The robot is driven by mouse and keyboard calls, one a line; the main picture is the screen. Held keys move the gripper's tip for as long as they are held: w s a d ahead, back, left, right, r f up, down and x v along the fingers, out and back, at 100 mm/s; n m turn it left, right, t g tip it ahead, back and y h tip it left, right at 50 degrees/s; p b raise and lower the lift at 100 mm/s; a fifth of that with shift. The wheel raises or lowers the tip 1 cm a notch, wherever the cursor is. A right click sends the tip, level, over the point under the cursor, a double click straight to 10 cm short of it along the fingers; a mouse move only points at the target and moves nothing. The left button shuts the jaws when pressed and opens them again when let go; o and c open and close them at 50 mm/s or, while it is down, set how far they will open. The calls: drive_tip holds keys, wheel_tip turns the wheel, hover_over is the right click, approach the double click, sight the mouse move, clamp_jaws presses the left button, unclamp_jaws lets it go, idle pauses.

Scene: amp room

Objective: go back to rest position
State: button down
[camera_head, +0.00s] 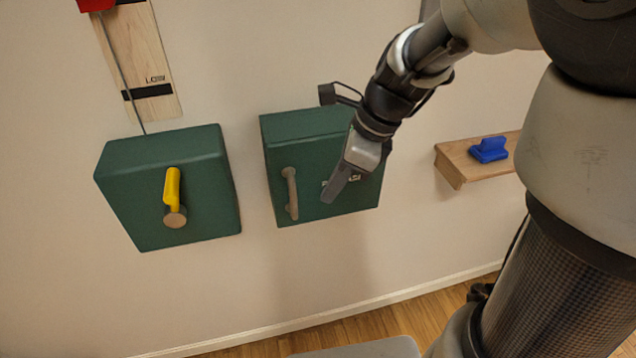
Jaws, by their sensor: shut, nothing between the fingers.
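My gripper (335,189) is shut and empty. It points down and to the left in front of the right-hand green box (322,130). It covers part of that box's face and part of a small pale label there. From this single view I cannot tell how far the fingers are from the box. A grey-brown vertical handle (291,193) on the box's face stands just left of the fingertips, apart from them in the picture.
A left green box (135,190) carries a yellow lever (172,187) on a round knob. Above it is a wooden board (145,60) marked LOW, with a red piece (95,4). A wooden shelf (455,165) at right holds a blue object (489,150). The wall below the boxes is clear.

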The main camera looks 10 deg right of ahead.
drive_tip(key=s+d+r+n+t+h, duration=0.1)
drive_tip(key=s+r+n, duration=0.3)
drive_tip(key=n, duration=0.7)
drive_tip(key=s+d+r+n+t+h, duration=0.2)
drive_tip(key=s+r+n+t+h, duration=0.1)
drive_tip(key=s+n, duration=0.5)
drive_tip(key=shift+s+d+r+n, duration=0.35)
drive_tip(key=shift+r+n, duration=0.45)
drive_tip(key=shift+n, duration=0.7)
